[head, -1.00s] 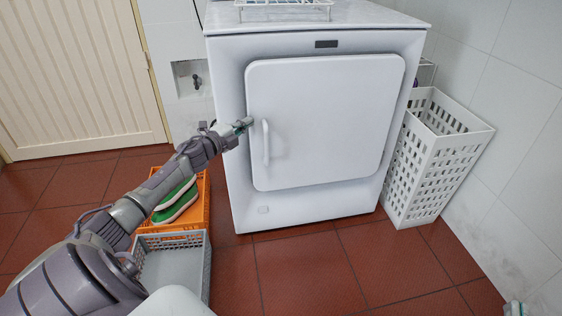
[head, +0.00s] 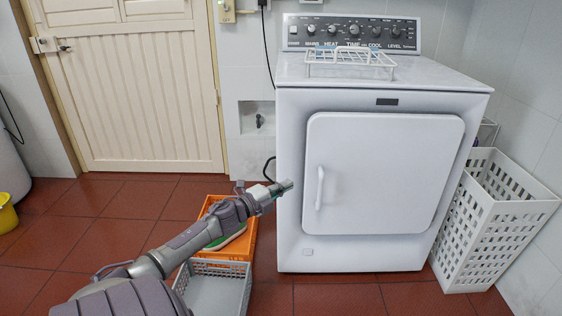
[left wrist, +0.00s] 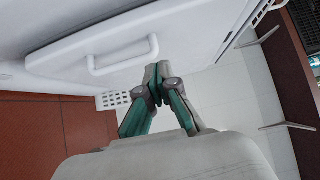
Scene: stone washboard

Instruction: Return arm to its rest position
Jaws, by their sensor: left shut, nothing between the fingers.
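My left arm reaches in from the lower left in the head view. Its gripper (head: 286,186) is shut and empty, in front of the left side of the white dryer (head: 290,225), left of its door. In the left wrist view the gripper (left wrist: 157,88) shows its fingertips together, with nothing between them. The dryer door (head: 385,170) is closed. Its white handle (head: 320,188) is right of the gripper and apart from it; the handle also shows in the left wrist view (left wrist: 122,62). My right gripper is not in view.
An orange crate (head: 240,248) with a shoe in it and a grey crate (head: 212,272) stand below my arm. A white laundry basket (head: 490,225) stands right of the dryer. A wire rack (head: 350,60) lies on top. A cream door (head: 135,90) is at back left; tiled floor is open before it.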

